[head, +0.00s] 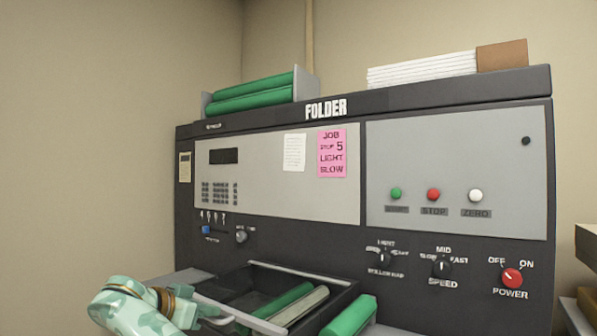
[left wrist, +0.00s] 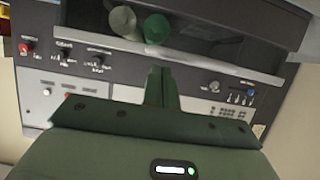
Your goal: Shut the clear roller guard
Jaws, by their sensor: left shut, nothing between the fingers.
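The dark roller bay (head: 262,283) is low in the front of the folder machine (head: 285,240), with green rollers (head: 285,298) and a pale roller (head: 300,306) in it. The clear roller guard is hard to make out. A pale bar (head: 300,273) runs along the back of the bay and also shows in the left wrist view (left wrist: 200,67); I cannot tell if it belongs to the guard. My left gripper (head: 222,318) is shut and empty at the bay's front left. Its fingers (left wrist: 162,88) point toward the bay in the left wrist view. My right gripper is not seen.
A pink note (head: 332,153) hangs on the panel. Green rollers (head: 250,92) and a paper stack (head: 422,69) lie on top.

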